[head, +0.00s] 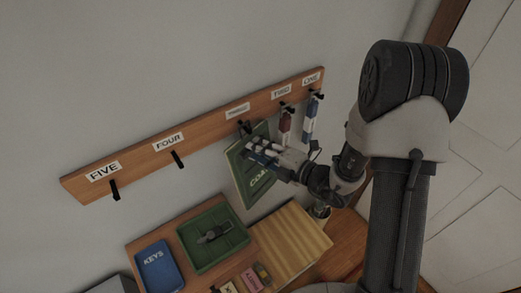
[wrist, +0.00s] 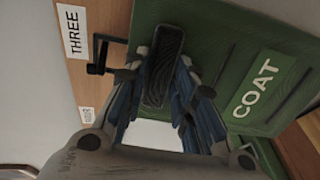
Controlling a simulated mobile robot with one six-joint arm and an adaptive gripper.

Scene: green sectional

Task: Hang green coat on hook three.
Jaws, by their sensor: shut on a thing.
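The green coat is a flat green panel (head: 243,178) lettered COAT, also in the wrist view (wrist: 285,50). It hangs tilted just below the THREE label. My gripper (head: 262,155) is in front of its upper part, with its fingers (wrist: 163,100) closed around a dark upright piece (wrist: 163,65) at the panel's face. Hook three (wrist: 100,55) is black and sits beside the panel's edge in the wrist view; in the head view it shows at the panel's top (head: 245,127). I cannot tell whether the coat touches or hangs on the hook.
The wooden rail (head: 205,133) also has empty hooks four (head: 178,159) and five (head: 115,190). Below are a blue KEYS tray (head: 157,268), a green tray (head: 190,239) and a striped wooden board (head: 292,240).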

